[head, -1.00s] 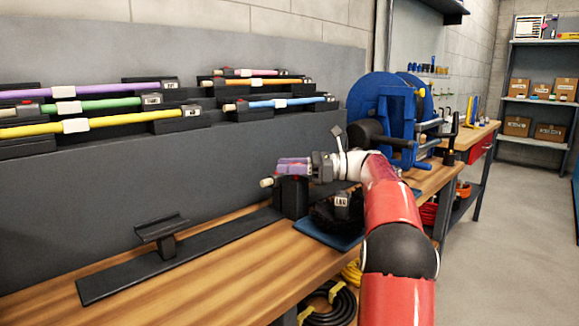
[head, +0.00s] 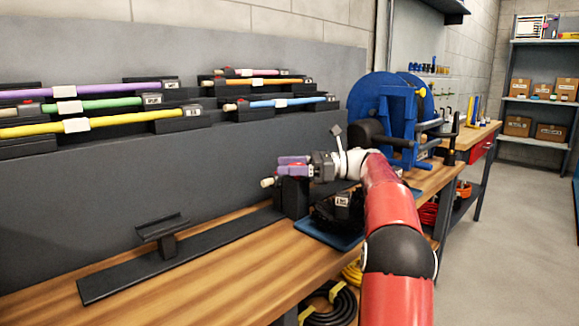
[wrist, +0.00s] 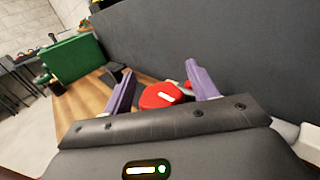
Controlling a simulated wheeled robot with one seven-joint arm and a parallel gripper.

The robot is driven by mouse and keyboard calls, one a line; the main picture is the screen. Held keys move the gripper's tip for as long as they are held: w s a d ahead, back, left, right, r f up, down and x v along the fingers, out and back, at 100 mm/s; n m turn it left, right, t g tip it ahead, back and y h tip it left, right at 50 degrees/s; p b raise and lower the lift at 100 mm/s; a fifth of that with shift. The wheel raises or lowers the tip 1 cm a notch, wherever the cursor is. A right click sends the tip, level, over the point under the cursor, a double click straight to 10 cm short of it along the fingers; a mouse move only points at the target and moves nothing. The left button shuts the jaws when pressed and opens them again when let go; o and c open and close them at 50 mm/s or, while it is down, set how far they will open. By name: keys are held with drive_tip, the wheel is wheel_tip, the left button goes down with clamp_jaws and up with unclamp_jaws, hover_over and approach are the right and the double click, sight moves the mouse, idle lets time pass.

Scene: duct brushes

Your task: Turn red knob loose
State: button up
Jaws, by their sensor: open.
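The red knob (wrist: 162,96) shows in the wrist view, round with a white mark on its face. My gripper (wrist: 160,88) is open, with one purple finger on each side of the knob; I cannot tell whether either finger touches it. In the head view my gripper (head: 290,166) is at the black block (head: 291,197) on the bench, and the knob shows only as a small bit of red between the purple fingers. A pale rod end (head: 267,182) sticks out to the left of the block.
A long black rail with a cradle (head: 162,226) lies on the wooden bench (head: 215,285). Colored rods, such as the yellow one (head: 110,119), rest on holders along the grey panel. A blue reel (head: 385,110) stands behind my arm. The front of the bench is clear.

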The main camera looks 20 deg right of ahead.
drive_tip(key=v, duration=0.7)
drive_tip(key=shift+s+d, duration=0.15)
drive_tip(key=shift+d, duration=0.2)
